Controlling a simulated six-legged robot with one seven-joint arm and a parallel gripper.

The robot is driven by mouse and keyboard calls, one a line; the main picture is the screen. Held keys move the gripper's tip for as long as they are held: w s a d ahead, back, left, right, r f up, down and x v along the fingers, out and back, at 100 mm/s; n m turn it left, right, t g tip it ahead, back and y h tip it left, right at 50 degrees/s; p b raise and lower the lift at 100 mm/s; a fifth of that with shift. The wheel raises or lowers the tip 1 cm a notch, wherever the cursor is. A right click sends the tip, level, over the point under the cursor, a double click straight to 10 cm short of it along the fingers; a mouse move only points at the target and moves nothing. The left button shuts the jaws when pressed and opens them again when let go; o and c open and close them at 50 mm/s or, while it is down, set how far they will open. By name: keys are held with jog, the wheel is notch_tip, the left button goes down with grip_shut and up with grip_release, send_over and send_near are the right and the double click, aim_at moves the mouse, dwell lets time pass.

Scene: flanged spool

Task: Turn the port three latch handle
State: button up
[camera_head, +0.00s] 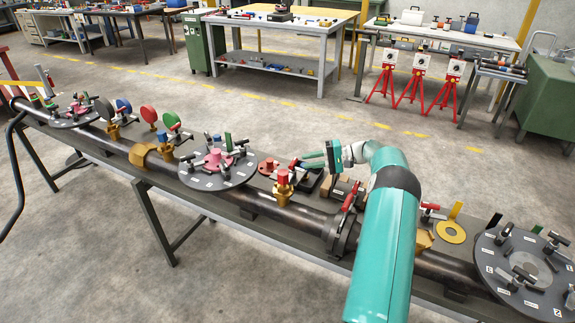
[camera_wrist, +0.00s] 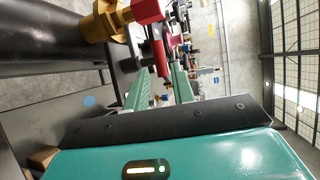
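My gripper (camera_head: 301,160) extends left from the wrist above the pipe bench, near the brass valve with the red cap (camera_head: 283,176). In the wrist view its two green fingers (camera_wrist: 161,70) are spread apart. A red bar-like part (camera_wrist: 158,50) shows beyond and between the fingertips; I cannot tell whether they touch it. The middle labelled disc (camera_head: 205,181) carries several black T-handles and lies left of the gripper. Another labelled disc with T-handles (camera_head: 487,262) is at the right. The labels are too small to read, so I cannot tell which handle is port three.
A long dark pipe (camera_head: 300,218) runs along the bench. A clamp with a red lever (camera_head: 349,197) stands close by my arm. The brass valve (camera_wrist: 100,25) is close in the wrist view. A third disc (camera_head: 65,122) lies far left.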

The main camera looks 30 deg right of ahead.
jog(key=x, duration=0.8)
jog(key=shift+w, duration=0.1)
grip_shut()
